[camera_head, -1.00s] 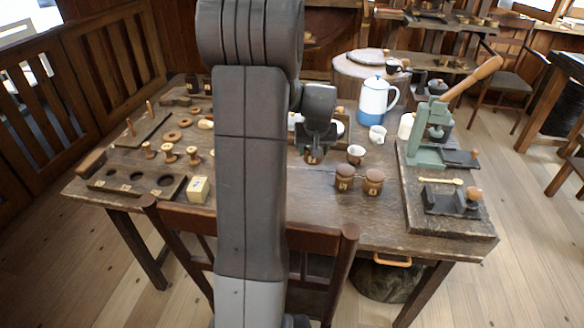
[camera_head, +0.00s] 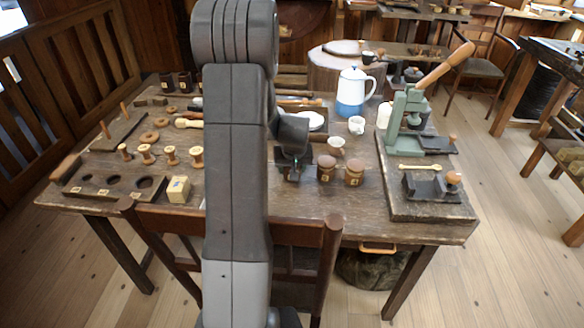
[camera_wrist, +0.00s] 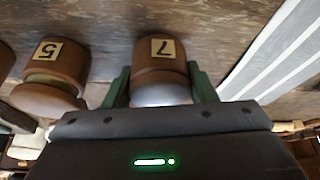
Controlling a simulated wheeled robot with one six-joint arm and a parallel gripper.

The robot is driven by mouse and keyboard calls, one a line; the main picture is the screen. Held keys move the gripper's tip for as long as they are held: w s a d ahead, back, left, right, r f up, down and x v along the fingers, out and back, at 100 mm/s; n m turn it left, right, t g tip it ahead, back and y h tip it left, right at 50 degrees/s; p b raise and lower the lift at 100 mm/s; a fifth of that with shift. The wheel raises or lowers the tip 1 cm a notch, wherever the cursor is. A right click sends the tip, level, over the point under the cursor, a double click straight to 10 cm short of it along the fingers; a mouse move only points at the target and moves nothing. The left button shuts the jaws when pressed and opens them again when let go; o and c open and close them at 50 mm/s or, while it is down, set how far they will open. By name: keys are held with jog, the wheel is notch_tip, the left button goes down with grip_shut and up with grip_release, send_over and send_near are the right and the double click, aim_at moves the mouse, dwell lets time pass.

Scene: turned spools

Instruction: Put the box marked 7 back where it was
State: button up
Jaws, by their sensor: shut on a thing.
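The box marked 7 (camera_wrist: 160,66) is a small round brown box with a cream label, seen in the wrist view between the two green jaws of my gripper (camera_wrist: 160,88). My gripper is shut on it. In the head view my gripper (camera_head: 293,170) is low over the front middle of the table, just left of two similar boxes, and largely hides the box it holds. The box marked 5 (camera_wrist: 52,72) stands beside it in the wrist view, apart from the jaws; it is the nearer neighbour (camera_head: 326,168) in the head view. I cannot tell whether box 7 touches the table.
Another lidded box (camera_head: 354,172) stands right of box 5. A small cup (camera_head: 336,146) is behind. A board with a green press (camera_head: 408,115) fills the table's right. Turned spools (camera_head: 146,154) and a holed block (camera_head: 115,183) are at left. A chair (camera_head: 300,225) stands in front.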

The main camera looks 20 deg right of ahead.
jog(key=shift+f, duration=0.1)
jog(key=o, duration=0.6)
jog(key=shift+f, duration=0.1)
jog(key=o, duration=0.4)
jog(key=shift+o, duration=0.2)
jog(key=shift+r, duration=0.35)
jog(key=v, duration=1.1)
jog(key=shift+s+r, duration=0.2)
jog(key=shift+r, duration=0.15)
